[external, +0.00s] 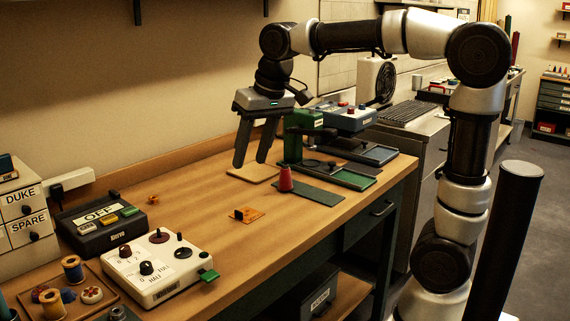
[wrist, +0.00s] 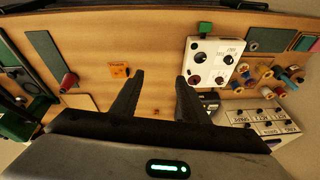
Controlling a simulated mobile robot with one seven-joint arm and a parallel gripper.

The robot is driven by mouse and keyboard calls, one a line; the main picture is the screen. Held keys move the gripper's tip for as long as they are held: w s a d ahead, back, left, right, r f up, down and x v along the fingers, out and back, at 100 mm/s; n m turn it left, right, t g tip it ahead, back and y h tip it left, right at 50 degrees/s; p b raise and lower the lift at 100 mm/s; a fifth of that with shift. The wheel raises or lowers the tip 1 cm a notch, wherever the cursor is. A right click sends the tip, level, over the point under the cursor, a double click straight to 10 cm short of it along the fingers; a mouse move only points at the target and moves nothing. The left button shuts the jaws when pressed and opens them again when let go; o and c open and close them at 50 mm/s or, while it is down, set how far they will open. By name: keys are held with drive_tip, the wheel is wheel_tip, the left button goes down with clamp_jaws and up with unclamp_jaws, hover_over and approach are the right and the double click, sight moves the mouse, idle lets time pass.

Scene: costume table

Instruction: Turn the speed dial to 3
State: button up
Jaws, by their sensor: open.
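A white control box (external: 160,280) sits on the wooden bench at the front left, with several knobs and a green tab on its right side. A dark red knob (external: 125,251) has small digits beside it; a black knob (external: 146,268) has "HALF" and "FULL" printed near it. I cannot tell for sure which is the speed dial or where it points. The box also shows in the wrist view (wrist: 210,48), right of the fingers. My gripper (external: 250,163) is open and empty, pointing down above the bench behind and right of the box, touching nothing.
A dark device reading "OFF" (external: 98,215) stands behind the white box. A tray of thread spools (external: 72,268) is at the left. The mid-bench is mostly clear.

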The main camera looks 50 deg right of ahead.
drive_tip(key=w+a+r+g+p, duration=0.1)
drive_tip(key=w+a+r+p, duration=0.4)
drive_tip(key=w, duration=0.3)
drive_tip(key=m+g+p, duration=0.3)
drive_tip(key=p, duration=0.8)
hover_over(124, 247)
wheel_tip(124, 247, down, 6)
drive_tip(key=shift+h, duration=0.3)
wheel_tip(124, 247, down, 18)
drive_tip(key=shift+r+b, duration=0.1)
drive_tip(key=shift+b, duration=0.4)
drive_tip(key=shift+c, duration=0.2)
clamp_jaws()
